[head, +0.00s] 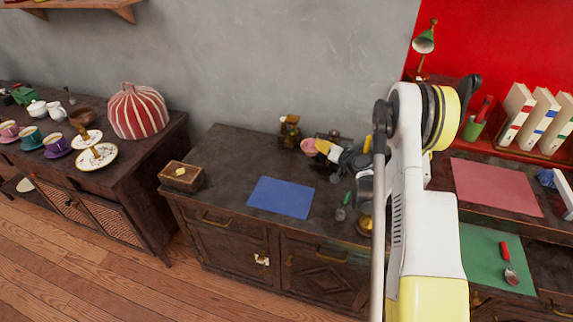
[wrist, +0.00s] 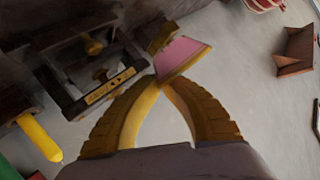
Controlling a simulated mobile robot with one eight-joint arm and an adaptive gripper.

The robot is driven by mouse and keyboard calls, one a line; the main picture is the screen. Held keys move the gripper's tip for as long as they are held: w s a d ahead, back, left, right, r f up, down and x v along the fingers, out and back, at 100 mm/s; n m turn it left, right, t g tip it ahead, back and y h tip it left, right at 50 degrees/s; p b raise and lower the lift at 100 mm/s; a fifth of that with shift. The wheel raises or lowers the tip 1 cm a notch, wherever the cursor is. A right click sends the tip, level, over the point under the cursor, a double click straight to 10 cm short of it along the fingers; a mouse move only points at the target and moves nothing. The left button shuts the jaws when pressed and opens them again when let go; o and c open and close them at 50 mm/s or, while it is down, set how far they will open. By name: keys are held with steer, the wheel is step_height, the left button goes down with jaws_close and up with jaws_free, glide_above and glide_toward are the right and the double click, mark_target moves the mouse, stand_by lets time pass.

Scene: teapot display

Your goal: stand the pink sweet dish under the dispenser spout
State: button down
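The pink sweet dish (head: 309,146) is at the back of the middle cabinet, at the tips of my gripper (head: 322,147). In the wrist view the dish (wrist: 184,55) is at the yellow fingertips (wrist: 166,80), which close together at its near edge. It appears held and tilted in that view. A dark framed stand with brass knobs and a brass plate (wrist: 108,88), which looks like the dispenser, is beside the dish. In the head view it is partly hidden behind my gripper. I cannot make out its spout or whether the dish touches anything.
A small brown-gold figure (head: 290,131) stands just behind the dish. A blue mat (head: 281,198) and a wooden box (head: 181,177) lie towards the front left of the cabinet. A yellow handle (wrist: 38,137) sticks out near the stand. The cabinet top left of the mat is mostly clear.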

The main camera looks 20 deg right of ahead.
steer(key=b, duration=0.4)
glide_above(292, 165)
steer(key=f, duration=0.6)
steer(key=shift+w+d+f, duration=0.15)
steer(key=shift+w+f, duration=0.1)
steer(key=shift+f, duration=0.1)
step_height(292, 165, down, 4)
steer(key=shift+f+b, duration=0.1)
steer(key=shift+b, duration=1.05)
steer(key=c, duration=1.6)
jaws_free()
steer(key=shift+r, duration=0.2)
steer(key=shift+s, duration=0.15)
